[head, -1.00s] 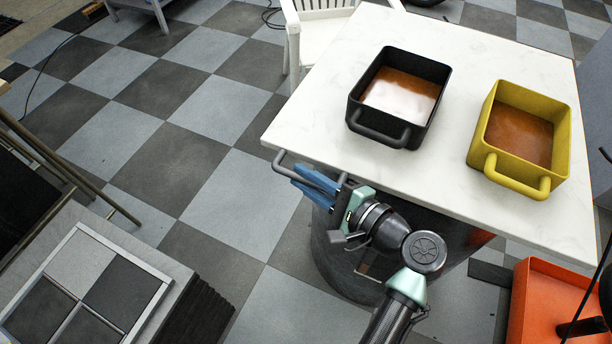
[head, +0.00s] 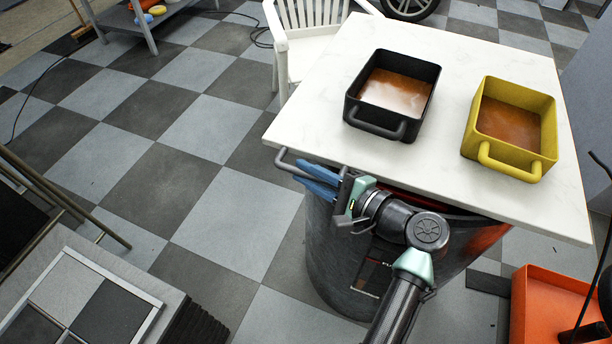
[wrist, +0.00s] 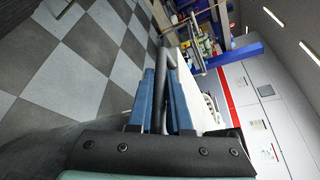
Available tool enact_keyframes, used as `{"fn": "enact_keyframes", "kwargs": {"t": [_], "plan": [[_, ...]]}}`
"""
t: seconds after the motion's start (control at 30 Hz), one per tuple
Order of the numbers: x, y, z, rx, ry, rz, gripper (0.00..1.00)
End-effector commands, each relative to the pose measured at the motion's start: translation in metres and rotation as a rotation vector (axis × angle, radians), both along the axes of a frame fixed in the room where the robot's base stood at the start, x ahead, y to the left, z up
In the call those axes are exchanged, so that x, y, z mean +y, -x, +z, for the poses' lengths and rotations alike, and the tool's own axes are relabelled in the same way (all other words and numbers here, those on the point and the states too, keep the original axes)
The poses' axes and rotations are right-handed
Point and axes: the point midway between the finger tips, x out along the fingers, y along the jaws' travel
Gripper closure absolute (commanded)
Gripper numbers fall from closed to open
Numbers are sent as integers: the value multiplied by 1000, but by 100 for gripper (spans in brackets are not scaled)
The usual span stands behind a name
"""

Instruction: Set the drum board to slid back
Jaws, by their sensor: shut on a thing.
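The drum board (head: 300,130) is a white marbled slab lying on top of a dark grey drum (head: 328,265). A grey bar handle (head: 284,163) sticks out from its near left edge. My gripper (head: 313,180) has its blue fingers closed around this handle. In the wrist view the handle bar (wrist: 164,62) runs between the two blue fingers (wrist: 163,105). The board covers most of the drum's top; part of its reddish rim shows under the near edge.
A black pan (head: 378,129) and a yellow pan (head: 543,155), both holding brown liquid, stand on the board. A white chair (head: 290,72) is close behind its far left edge. An orange tray (head: 530,310) lies at lower right. Checkered floor is open at left.

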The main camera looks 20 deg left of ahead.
Motion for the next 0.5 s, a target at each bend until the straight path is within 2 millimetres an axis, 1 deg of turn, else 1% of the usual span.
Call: {"fn": "enact_keyframes", "kwargs": {"t": [0.03, 0.07, 0.2, 0.23, 0.5], "plan": [[-1, -1, 0, -1, 1, -5, 100], [-1, -1, 0, -1, 1, -5, 81], [-1, -1, 0, -2, 1, -4, 56], [-1, -1, 0, -2, 1, -3, 53], [-1, 0, 0, -1, 1, -2, 53]]}}
